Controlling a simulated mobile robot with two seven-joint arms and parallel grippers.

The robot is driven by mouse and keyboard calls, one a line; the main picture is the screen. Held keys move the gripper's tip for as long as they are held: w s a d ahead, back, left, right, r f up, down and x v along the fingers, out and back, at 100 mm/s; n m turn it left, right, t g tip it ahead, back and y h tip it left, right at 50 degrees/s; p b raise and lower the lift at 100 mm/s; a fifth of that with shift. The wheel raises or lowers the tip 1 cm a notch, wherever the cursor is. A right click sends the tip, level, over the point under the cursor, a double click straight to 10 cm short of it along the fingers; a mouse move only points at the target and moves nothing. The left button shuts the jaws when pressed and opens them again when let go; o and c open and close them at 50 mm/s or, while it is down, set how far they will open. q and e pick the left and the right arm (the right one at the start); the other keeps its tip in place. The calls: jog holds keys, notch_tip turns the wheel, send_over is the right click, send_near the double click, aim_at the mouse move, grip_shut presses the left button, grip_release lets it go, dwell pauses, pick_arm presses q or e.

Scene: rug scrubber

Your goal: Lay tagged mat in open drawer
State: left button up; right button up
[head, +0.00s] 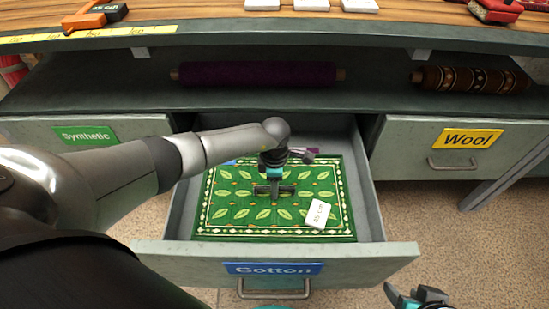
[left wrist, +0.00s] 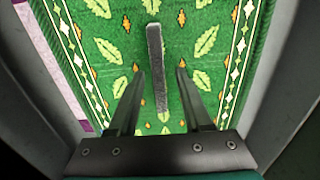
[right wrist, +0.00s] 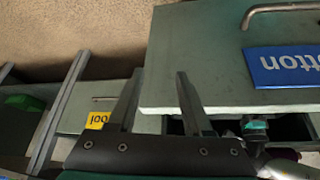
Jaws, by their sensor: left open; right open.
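The green leaf-patterned mat (head: 225,215) lies flat in the open drawer marked Cotton (head: 372,215), with a white tag (head: 317,213) near its front right corner. A narrow grey bar (left wrist: 155,60) stands out on the mat in the left wrist view. My left gripper (head: 273,190) is over the middle of the mat. Its fingers (left wrist: 160,85) are open, on either side of the bar's near end and apart from it. My right gripper (head: 405,296) is outside the drawer at its front right. It is open and empty in the right wrist view (right wrist: 155,85).
A pale purple edge (left wrist: 50,50) shows beside the mat. Closed drawers marked Synthetic (head: 30,130) and Wool (head: 420,165) flank the open one. Rolled purple (head: 255,74) and brown (head: 470,80) rugs lie on the shelf above. The worktop (head: 400,12) overhangs the drawers.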

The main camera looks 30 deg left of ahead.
pick_arm(q)
notch_tip(320, 180, up, 3)
jog(key=shift+f+p, duration=0.2)
jog(key=shift+p, duration=0.3)
notch_tip(320, 180, up, 9)
jog(key=p, duration=0.4)
jog(key=shift+f, duration=0.15)
pick_arm(e)
jog(key=s+d+f+g, duration=0.1)
jog(key=s+f+g, duration=0.1)
jog(key=f, duration=0.8)
jog(key=shift+s+d+f+g+h, duration=0.25)
jog(key=shift+s+f+g+h, duration=0.15)
jog(key=shift+s, duration=0.3)
